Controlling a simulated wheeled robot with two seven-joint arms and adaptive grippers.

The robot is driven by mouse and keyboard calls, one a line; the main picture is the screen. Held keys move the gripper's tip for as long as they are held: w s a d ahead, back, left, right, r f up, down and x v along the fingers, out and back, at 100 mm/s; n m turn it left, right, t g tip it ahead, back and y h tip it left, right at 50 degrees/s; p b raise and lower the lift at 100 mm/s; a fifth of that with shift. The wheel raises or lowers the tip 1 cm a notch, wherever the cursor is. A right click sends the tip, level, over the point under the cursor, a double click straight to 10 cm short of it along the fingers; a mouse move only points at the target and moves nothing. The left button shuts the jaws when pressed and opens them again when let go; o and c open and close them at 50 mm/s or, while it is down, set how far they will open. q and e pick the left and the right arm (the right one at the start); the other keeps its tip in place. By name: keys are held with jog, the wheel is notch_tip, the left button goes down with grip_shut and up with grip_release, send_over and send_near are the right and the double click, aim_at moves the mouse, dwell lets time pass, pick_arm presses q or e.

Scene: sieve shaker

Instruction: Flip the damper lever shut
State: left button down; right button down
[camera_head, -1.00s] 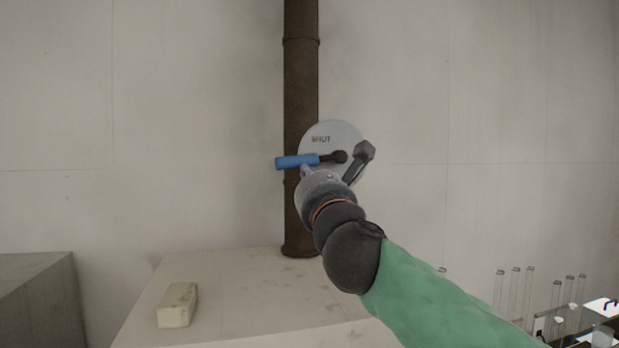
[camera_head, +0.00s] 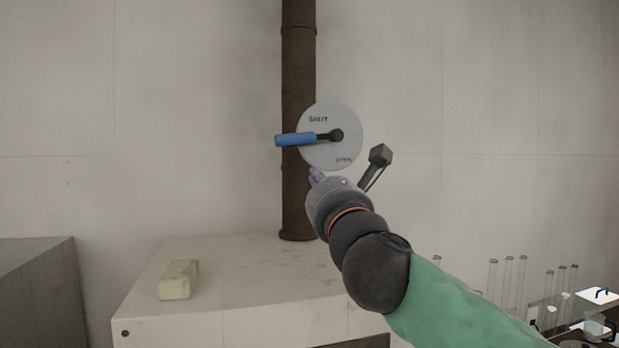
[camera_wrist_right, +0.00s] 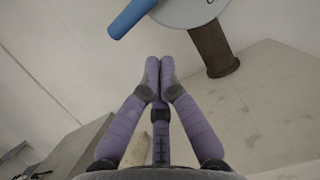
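The damper lever has a blue handle (camera_head: 295,139) on a dark arm that pivots on a round grey plate (camera_head: 340,150). The handle points left, nearly level, across the dark vertical pipe (camera_head: 299,75). The plate reads "SHUT" near its top, with other lettering at lower right. My right gripper (camera_head: 316,175) is just below the plate and handle, apart from both. In the right wrist view its purple fingers (camera_wrist_right: 159,70) are together with nothing between them, and the blue handle (camera_wrist_right: 131,18) lies beyond the fingertips. My left gripper is not in view.
A pale block (camera_head: 178,280) lies on the light cabinet top (camera_head: 235,260) below the pipe. A grey box (camera_head: 38,290) stands at left. Several glass tubes (camera_head: 508,275) stand at lower right. The wall around the plate is clear.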

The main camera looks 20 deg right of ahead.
jog(key=v, duration=0.5)
jog(key=shift+s+d+f+b, duration=0.2)
jog(key=shift+s+b, duration=0.15)
jog(key=shift+a, duration=0.1)
